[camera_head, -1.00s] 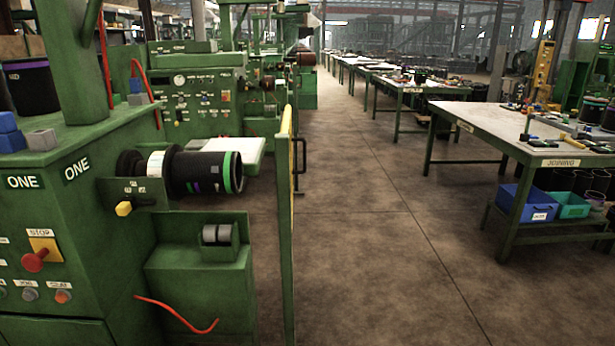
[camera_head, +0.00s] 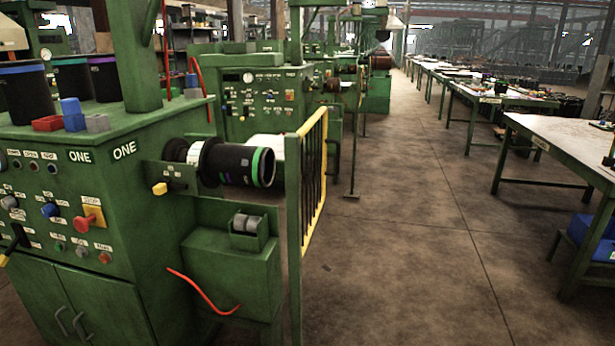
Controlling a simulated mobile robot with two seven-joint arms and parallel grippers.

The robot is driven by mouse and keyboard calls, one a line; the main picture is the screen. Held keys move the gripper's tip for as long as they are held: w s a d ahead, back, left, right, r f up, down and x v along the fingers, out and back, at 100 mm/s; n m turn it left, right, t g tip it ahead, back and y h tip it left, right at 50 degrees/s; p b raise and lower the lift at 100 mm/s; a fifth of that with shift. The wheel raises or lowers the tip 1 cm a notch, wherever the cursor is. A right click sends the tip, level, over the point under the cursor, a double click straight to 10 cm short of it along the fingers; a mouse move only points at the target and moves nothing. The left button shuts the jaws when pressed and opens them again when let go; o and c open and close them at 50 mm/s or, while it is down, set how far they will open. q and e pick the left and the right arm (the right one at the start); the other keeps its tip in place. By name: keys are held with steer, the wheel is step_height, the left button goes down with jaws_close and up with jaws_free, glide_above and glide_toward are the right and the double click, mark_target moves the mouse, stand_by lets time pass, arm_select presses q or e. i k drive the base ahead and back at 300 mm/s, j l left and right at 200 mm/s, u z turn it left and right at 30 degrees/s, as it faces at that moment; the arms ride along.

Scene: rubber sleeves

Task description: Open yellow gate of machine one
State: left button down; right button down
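Machine one (camera_head: 85,200) is a green cabinet at the left, with "ONE" labels, a red stop button and other knobs on its front. A black roller with green and blue bands (camera_head: 232,164) sticks out from its right side. The yellow gate (camera_head: 314,172), a yellow frame with dark vertical bars, stands to the right of the roller, seen at a slant. A green post (camera_head: 293,240) stands at the gate's near edge. Neither of my grippers shows in the view.
The aisle floor (camera_head: 400,240) right of the gate is clear. Worktables (camera_head: 565,135) line the right side, with a blue bin (camera_head: 598,238) under the nearest. Another green machine (camera_head: 265,95) stands behind machine one. A red cable (camera_head: 200,295) hangs on the near side.

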mark_target(322, 113)
steer(key=l, duration=0.35)
steer(key=i+l+u, duration=0.1)
steer(key=i+l, duration=0.35)
steer(key=l, duration=0.2)
steer(key=i+l+u, duration=0.15)
steer(key=i+l, duration=0.3)
steer(key=l, duration=0.2)
steer(key=i+l+u, duration=0.15)
steer(key=l, duration=0.2)
steer(key=i+l+u, duration=0.1)
steer(key=l, duration=0.25)
steer(key=i+l, duration=0.3)
steer(key=i+l+u, duration=0.15)
steer(key=l, duration=0.35)
